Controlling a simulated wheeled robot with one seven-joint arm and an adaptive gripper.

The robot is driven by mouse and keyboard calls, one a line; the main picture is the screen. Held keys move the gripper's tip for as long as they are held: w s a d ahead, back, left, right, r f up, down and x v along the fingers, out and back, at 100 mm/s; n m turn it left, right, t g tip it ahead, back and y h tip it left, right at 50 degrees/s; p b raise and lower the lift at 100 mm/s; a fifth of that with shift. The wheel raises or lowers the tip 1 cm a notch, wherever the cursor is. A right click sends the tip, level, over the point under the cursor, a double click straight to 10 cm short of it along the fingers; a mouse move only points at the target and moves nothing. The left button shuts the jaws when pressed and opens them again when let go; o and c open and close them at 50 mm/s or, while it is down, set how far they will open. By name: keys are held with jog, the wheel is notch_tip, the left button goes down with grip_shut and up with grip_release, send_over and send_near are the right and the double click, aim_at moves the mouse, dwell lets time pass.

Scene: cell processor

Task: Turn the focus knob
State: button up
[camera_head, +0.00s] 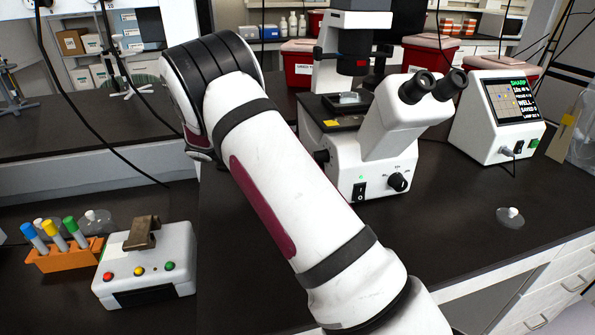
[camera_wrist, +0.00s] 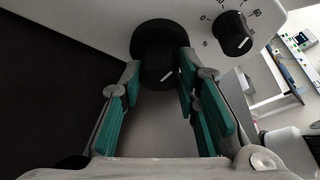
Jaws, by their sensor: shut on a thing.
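The focus knob (camera_wrist: 158,48) is a black, stepped round knob on the side of the white microscope (camera_head: 375,150). It has a white line mark on its end face, tilted up to the right. My gripper (camera_wrist: 158,72) has its teal-padded fingers on either side of the knob, shut on it, in the wrist view. In the head view my arm hides the gripper, and a dark bit of the knob (camera_head: 321,157) shows at the microscope's left side.
A smaller black dial (camera_wrist: 235,33) with a printed scale sits on the microscope's front, near the right finger. A white display box (camera_head: 495,118) stands to the right. An orange tube rack (camera_head: 65,260) and a button box (camera_head: 145,270) are at lower left.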

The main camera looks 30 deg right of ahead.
dwell(0.4)
jog(key=o, duration=1.2)
jog(key=shift+c, duration=0.2)
jog(key=shift+w+a, duration=0.1)
jog(key=v, duration=1.1)
jog(key=shift+w+a, duration=0.2)
jog(key=shift+a, duration=0.15)
